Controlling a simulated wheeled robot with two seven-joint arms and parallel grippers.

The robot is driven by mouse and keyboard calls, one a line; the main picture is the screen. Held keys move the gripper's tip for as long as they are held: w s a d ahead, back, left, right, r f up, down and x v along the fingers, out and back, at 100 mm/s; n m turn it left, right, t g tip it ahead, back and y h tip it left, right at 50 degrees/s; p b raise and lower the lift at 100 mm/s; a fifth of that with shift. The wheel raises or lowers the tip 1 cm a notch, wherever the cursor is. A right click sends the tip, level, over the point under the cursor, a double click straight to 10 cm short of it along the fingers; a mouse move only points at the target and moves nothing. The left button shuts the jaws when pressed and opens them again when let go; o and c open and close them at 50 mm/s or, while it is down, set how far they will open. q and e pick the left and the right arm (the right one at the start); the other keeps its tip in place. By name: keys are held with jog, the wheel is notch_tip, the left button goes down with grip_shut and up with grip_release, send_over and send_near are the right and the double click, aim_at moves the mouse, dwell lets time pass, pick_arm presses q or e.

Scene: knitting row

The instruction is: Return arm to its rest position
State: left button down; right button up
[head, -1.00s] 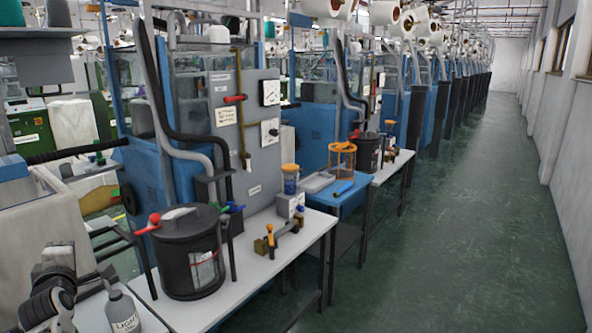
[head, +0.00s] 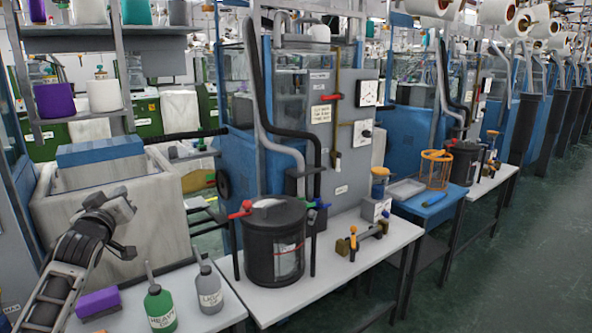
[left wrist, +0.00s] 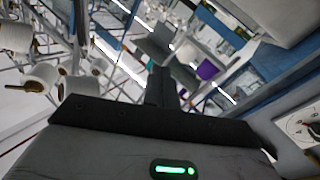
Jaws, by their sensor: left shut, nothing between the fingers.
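My left gripper (head: 121,207) is raised at the left of the head view, in front of the pale bin. My left forearm comes up to it from the bottom left corner. In the left wrist view the dark fingers (left wrist: 160,85) are together and hold nothing. The gripper is apart from the bottles and bench below it. My right gripper is not in view.
A green bottle (head: 159,307), a grey bottle (head: 208,287) and a purple block (head: 98,302) stand near my left arm. A black canister (head: 274,240) stands on the white bench (head: 350,262). The pale bin (head: 150,200) is behind the gripper. The aisle floor at right is clear.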

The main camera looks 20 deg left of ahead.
pick_arm(q)
jog(key=s+d+f+m+g+h, duration=0.1)
jog(key=s+d+f+m+h, duration=0.15)
jog(key=d+f+m, duration=0.45)
jog(key=s+d+f+m+g+h, duration=0.1)
jog(key=s+d+f+m+h, duration=0.2)
jog(key=d+f, duration=0.8)
jog(key=s+d+f+m+g+h, duration=0.1)
jog(key=s+d+f+m+h, duration=0.1)
jog(key=s+d+f, duration=0.3)
jog(key=s+d+f+m+g+h, duration=0.2)
jog(key=f, duration=0.5)
jog(key=s+d+f+m+g+h, duration=0.25)
jog(key=s+d+f, duration=0.45)
jog(key=s, duration=0.4)
jog(key=d+r+n+t, duration=0.1)
jog(key=d+n, duration=0.3)
jog(key=d, duration=0.7)
jog(key=shift+w+d+r, duration=0.2)
jog(key=shift+w, duration=0.25)
jog(key=shift+n, duration=0.25)
